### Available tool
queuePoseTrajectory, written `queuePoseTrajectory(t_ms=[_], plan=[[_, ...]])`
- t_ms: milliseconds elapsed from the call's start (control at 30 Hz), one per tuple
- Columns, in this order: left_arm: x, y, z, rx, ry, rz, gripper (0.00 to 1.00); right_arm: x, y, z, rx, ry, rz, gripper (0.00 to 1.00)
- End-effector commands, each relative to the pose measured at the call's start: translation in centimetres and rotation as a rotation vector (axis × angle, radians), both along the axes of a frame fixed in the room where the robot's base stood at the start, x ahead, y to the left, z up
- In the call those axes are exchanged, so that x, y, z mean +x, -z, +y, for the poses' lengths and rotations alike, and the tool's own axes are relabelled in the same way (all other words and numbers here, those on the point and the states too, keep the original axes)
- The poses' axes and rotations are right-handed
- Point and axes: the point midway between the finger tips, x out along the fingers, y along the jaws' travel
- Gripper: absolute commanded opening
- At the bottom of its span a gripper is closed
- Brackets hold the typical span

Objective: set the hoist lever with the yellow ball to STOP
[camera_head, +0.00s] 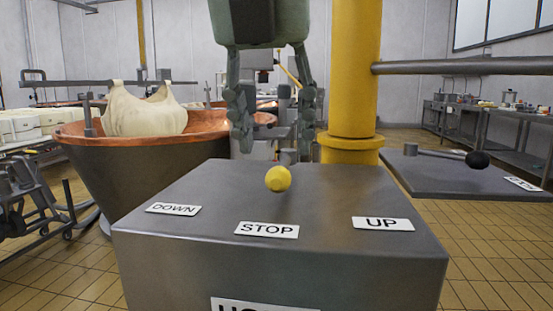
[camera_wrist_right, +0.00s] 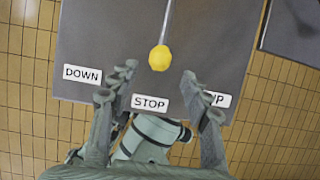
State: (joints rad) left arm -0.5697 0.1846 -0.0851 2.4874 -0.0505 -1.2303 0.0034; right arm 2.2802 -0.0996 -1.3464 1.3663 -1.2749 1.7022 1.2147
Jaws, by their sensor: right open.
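The hoist lever's yellow ball (camera_head: 278,179) stands over a grey control box (camera_head: 180,235) with DOWN, STOP and UP labels. In the right wrist view the ball (camera_wrist_right: 159,58) and its rod line up with the STOP label (camera_wrist_right: 150,103), between DOWN and UP. My right gripper (camera_head: 273,145) points down above the box, open and empty. In the wrist view its fingertips (camera_wrist_right: 159,72) are spread to either side of the ball, apart from it.
A copper vat (camera_head: 130,150) with a white cloth bundle stands at the left. A yellow column (camera_head: 354,75) rises behind the box. A second grey box with a black-ball lever (camera_head: 478,160) is at the right. Tiled floor shows between them.

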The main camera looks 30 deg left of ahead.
Motion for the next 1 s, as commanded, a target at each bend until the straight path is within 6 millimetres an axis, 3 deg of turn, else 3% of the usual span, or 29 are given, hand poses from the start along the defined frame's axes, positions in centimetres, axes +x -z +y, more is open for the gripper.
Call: queuePoseTrajectory(t_ms=[100,333,1000], plan=[[0.0,0.0,0.0,0.000,0.000,0.001,0.48,-0.9,-2.4,-0.2,0.001,0.002,-0.002,0.48],[0.0,0.0,0.0,0.000,0.000,0.001,0.48,-2.1,-5.3,-0.6,0.000,0.000,-0.001,0.48],[0.0,0.0,0.0,0.001,0.001,0.001,0.48,-2.3,-5.8,-0.7,-0.001,0.000,0.001,0.48]])
